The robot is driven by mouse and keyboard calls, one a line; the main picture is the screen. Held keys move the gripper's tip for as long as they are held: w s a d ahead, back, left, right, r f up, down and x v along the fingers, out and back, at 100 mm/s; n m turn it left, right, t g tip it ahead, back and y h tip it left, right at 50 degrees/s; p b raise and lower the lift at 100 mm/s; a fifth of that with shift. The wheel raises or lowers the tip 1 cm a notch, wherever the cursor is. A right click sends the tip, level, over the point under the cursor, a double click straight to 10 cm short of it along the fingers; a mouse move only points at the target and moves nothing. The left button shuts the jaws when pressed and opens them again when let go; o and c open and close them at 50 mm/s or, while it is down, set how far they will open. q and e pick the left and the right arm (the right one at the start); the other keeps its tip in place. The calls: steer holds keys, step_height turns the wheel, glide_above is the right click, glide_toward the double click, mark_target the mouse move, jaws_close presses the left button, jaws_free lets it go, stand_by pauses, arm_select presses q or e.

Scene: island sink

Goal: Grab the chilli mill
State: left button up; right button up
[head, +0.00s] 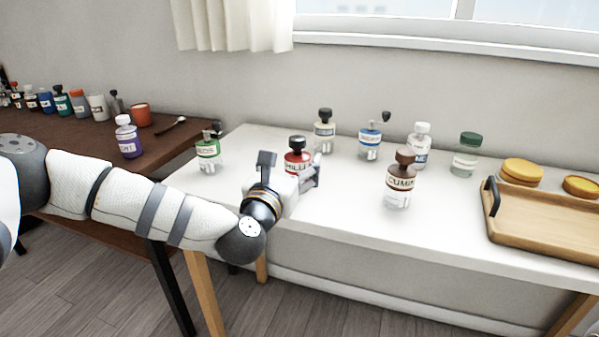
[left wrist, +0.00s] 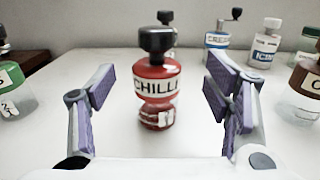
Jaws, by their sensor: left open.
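The chilli mill (head: 297,157) is a red bottle with a black top and a white label reading CHILLI, standing upright on the white table. My left gripper (head: 300,178) is just in front of it in the head view and partly covers its lower part. In the left wrist view the chilli mill (left wrist: 156,85) stands centred in the gap between the two open fingers of my left gripper (left wrist: 160,98). Neither finger appears to touch it. My right gripper does not show.
A green-labelled mill (head: 208,149) stands to the left and the brown-topped cumin mill (head: 400,180) to the right. Several other jars stand behind, including a blue-labelled mill (head: 370,140). A wooden tray (head: 545,235) lies at the right. The table's front middle is clear.

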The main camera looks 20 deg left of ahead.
mark_target(296, 153)
arm_select(q)
steer(key=w, duration=0.5)
steer(key=shift+w+a+r, duration=0.1)
steer(key=shift+w+a, duration=0.1)
steer(key=shift+a, duration=0.05)
steer(key=c, duration=1.3)
steer(key=shift+c, duration=0.2)
steer(key=shift+r, duration=0.1)
